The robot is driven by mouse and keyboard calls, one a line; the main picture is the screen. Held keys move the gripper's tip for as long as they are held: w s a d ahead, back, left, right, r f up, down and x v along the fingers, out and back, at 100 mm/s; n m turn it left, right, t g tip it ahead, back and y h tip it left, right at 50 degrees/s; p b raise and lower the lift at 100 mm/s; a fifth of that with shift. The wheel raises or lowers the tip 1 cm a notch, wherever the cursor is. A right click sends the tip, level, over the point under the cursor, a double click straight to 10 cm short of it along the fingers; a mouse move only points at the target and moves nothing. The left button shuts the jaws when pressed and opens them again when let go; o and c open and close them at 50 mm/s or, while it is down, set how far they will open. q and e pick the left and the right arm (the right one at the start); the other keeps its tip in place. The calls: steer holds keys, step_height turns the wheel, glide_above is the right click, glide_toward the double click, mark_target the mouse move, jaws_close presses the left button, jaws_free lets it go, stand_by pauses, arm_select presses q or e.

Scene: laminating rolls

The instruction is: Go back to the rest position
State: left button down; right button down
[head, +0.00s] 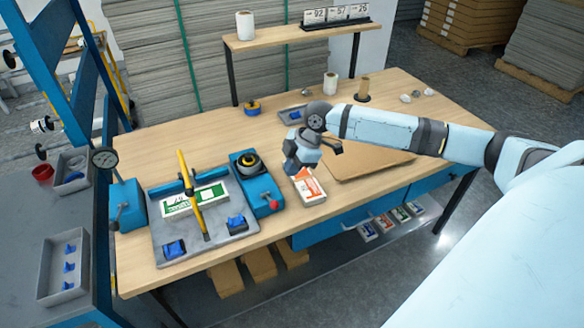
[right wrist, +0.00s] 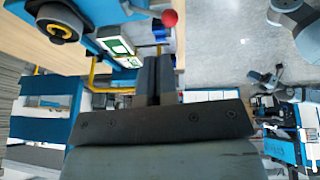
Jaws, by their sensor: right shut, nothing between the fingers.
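My right gripper (head: 291,170) is in the head view, above the front half of the wooden table, just over an orange and white box (head: 309,187). Its arm reaches in from the right. In the right wrist view the two dark fingers (right wrist: 158,78) lie together with nothing between them. The gripper is shut and empty. My left gripper does not show clearly in either view.
The table (head: 141,237) carries a blue device with a red knob (head: 257,185), a grey fixture plate (head: 236,243) with a green and white box (head: 194,200), and a brown board (head: 365,161). A blue rack frame (head: 58,70) stands left.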

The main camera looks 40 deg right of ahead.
stand_by(0.3)
steer(key=shift+m+t+y, duration=0.4)
steer(key=shift+m+t, duration=0.4)
steer(key=a+f, duration=0.2)
steer(key=s+a+f, duration=0.1)
steer(key=a+f, duration=0.1)
steer(key=a, duration=0.1)
steer(key=s+a+f+p, duration=0.1)
steer(key=a+f, duration=0.2)
steer(key=shift+s+a, duration=0.15)
steer(key=shift+s, duration=0.1)
steer(key=s+a+f+m+t+p, duration=0.2)
steer(key=s+a+f+m+t, duration=0.4)
steer(key=s+a, duration=0.5)
steer(key=s+f+m+t+h, duration=0.1)
steer(key=s+m, duration=0.3)
steer(key=s, duration=0.4)
steer(key=shift+s+a+f+m+h, duration=0.2)
steer(key=shift+a+m+h, duration=0.1)
steer(key=shift+m+h, duration=0.1)
steer(key=shift+w+f, duration=0.1)
